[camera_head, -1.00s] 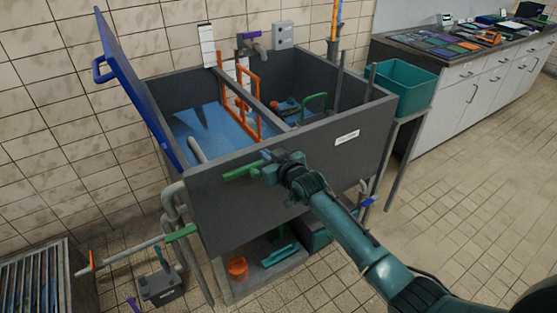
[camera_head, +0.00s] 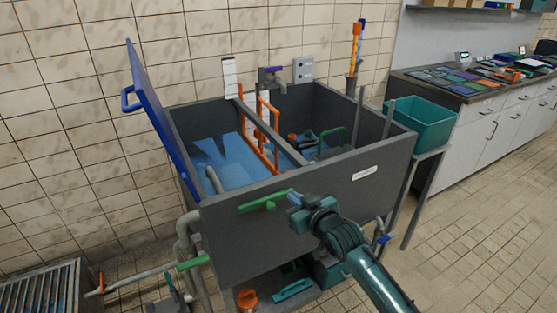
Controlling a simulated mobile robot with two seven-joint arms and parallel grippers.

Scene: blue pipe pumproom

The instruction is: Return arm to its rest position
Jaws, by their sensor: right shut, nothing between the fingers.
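My right gripper (camera_head: 294,199) is in front of the grey tank's front wall, at the end of my teal right arm, which comes in from the lower right. Its fingers are shut and hold nothing. The grey tank (camera_head: 300,221) holds blue water and an orange frame (camera_head: 266,135). My left gripper is not in view.
A blue lid (camera_head: 160,110) stands open at the tank's left. A teal bin (camera_head: 422,120) stands on a stand at the right. A counter (camera_head: 480,100) with several items is at the back right. Pipes and a green lever (camera_head: 193,262) are at lower left. Floor at right is clear.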

